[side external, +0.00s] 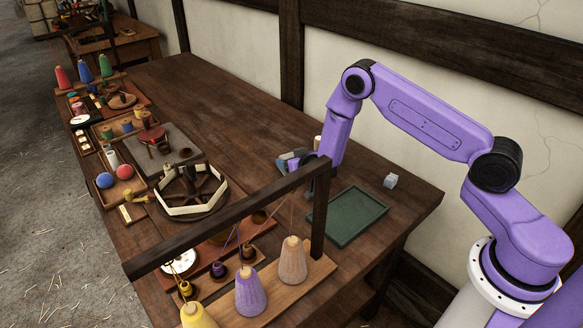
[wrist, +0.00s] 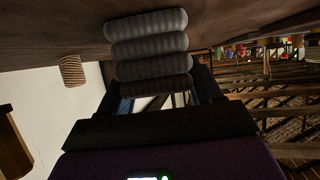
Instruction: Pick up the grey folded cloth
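The grey folded cloth (wrist: 150,47) shows in the wrist view as a stack of several soft, ribbed rolls. Its top rolls lie against the dark wooden table, and its lowest roll is in shadow close to my gripper. My gripper (side external: 287,162) is low over the table in the side view, beyond the wooden frame. In the wrist view its two fingers stand apart, one on each side of the cloth's lower part. The fingertips are hidden, so I cannot tell whether they press on it. In the side view the cloth is not clearly distinguishable from the gripper.
A wooden frame (side external: 237,212) with cone spools stands in front of my gripper. A round reel (side external: 190,192) stands left. The table's back middle (side external: 215,95) is clear.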

